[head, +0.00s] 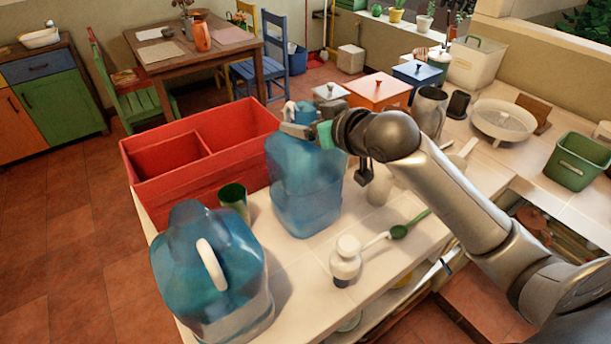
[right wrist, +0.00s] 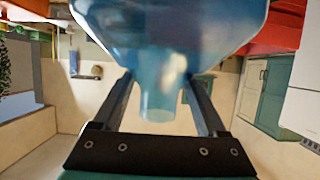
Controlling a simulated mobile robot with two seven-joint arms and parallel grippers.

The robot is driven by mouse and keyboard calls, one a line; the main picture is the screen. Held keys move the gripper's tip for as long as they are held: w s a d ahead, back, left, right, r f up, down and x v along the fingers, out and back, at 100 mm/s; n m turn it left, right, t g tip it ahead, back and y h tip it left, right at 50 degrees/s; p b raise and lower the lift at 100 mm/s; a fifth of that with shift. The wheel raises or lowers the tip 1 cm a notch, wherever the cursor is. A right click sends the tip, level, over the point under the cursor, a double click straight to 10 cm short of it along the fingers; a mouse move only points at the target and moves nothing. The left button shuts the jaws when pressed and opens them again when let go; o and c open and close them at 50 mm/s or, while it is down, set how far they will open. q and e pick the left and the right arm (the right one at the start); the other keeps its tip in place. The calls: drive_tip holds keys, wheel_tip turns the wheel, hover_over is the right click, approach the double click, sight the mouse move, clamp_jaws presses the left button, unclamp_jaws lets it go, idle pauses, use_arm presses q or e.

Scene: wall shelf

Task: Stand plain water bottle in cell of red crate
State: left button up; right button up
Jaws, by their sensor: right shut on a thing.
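The plain water bottle (head: 303,190) is large, translucent blue and without a visible handle. It is upright in front of the red crate's right end. My left gripper is not in view.
A similar blue bottle with a white handle (head: 212,265) stands at the counter's front left. A green cup (head: 234,198) stands between the bottles, close to the crate.

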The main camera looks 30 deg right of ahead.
clamp_jaws()
drive_tip(key=shift+r, duration=0.1)
idle(0.3)
